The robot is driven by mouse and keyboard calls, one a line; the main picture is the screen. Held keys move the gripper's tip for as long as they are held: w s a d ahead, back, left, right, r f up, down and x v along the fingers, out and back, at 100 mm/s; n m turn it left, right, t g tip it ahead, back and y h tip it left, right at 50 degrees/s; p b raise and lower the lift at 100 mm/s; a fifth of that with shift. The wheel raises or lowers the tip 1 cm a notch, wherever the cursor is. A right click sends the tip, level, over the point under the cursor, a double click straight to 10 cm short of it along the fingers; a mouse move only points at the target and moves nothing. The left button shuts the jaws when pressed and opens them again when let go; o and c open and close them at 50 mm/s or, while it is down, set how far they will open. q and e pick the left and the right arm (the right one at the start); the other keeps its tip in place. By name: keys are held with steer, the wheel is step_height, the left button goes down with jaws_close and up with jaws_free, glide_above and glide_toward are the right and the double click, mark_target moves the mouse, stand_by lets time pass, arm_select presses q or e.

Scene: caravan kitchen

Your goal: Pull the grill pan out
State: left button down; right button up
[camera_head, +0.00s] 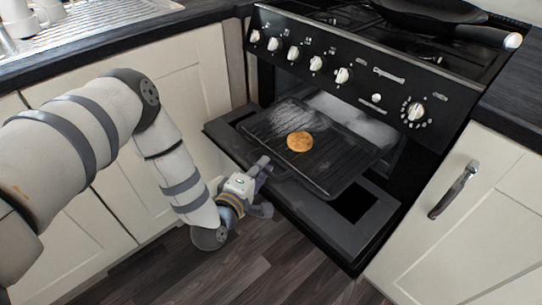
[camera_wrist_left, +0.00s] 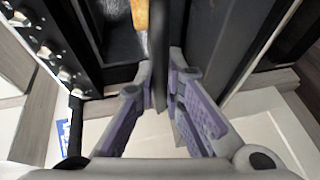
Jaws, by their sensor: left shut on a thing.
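The grill pan (camera_head: 335,160) is a dark, ribbed pan. It sits partly out of the grill compartment of the black cooker, over the lowered grill door (camera_head: 350,240). A round, golden-brown piece of food (camera_head: 300,141) lies on it, and an orange-brown strip, probably this food, shows in the left wrist view (camera_wrist_left: 140,14). My left gripper (camera_head: 266,172) is at the pan's front edge. In the left wrist view its fingers (camera_wrist_left: 161,88) are closed on a thin dark bar (camera_wrist_left: 159,45), which appears to be the pan's handle. The pan's back end is in shadow under the control panel. My right gripper is out of view.
White knobs (camera_head: 316,63) line the cooker front, and a dark frying pan (camera_head: 430,12) stands on the hob. Cream cupboards flank the cooker; the right one has a metal handle (camera_head: 454,190). The wooden floor (camera_head: 240,265) in front is clear.

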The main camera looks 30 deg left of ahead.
arm_select(q)
steer(key=shift+s+a, duration=0.2)
steer(key=shift+s, duration=0.15)
steer(key=c, duration=1.7)
jaws_free()
steer(key=shift+o, duration=0.2)
steer(key=s+r, duration=0.2)
steer(key=s, duration=1)
steer(key=shift+d, duration=0.3)
steer(key=shift+w+r, duration=0.1)
